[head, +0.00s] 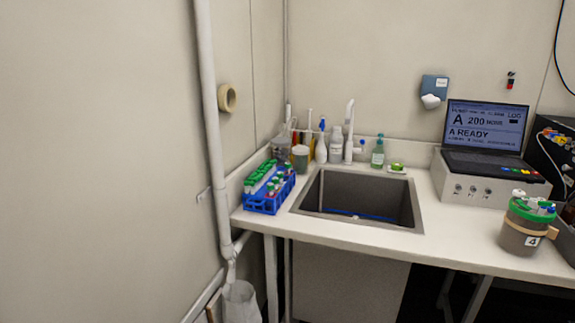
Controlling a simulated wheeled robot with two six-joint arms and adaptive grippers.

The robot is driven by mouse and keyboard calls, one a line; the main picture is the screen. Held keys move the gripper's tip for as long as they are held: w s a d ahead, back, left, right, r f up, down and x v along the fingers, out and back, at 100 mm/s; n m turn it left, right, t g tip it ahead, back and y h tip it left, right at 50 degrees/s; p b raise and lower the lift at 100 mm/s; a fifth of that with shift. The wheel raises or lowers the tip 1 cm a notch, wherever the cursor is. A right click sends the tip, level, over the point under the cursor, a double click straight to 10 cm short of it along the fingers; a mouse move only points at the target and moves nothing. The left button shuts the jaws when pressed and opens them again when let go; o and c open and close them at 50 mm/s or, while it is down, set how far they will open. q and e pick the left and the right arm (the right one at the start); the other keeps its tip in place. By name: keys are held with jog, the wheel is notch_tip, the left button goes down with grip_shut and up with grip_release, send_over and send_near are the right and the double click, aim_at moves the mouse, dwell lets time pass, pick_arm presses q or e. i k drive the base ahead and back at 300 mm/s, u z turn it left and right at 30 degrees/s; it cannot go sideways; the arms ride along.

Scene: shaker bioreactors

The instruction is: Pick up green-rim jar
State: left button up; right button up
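The green-rim jar (519,238) stands on the counter at the right, in front of the laptop box. It has a bright green rim, a murky brownish body, a tan band around it and a white label with a "4". Several white and blue capped pieces stick up out of its top. A dark object partly shows beside it at the right picture edge. Neither of my grippers is in view, so nothing is seen touching the jar.
The counter (440,245) is bare left of the jar. A sink (362,197) is sunk into its middle. A blue rack (266,204) of capped tubes stands at the left. Bottles stand behind the sink. A laptop (486,128) sits on a white box (480,190).

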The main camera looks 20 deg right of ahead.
aim_at(522, 234)
jog(key=i, duration=0.65)
jog(key=z, duration=2.7)
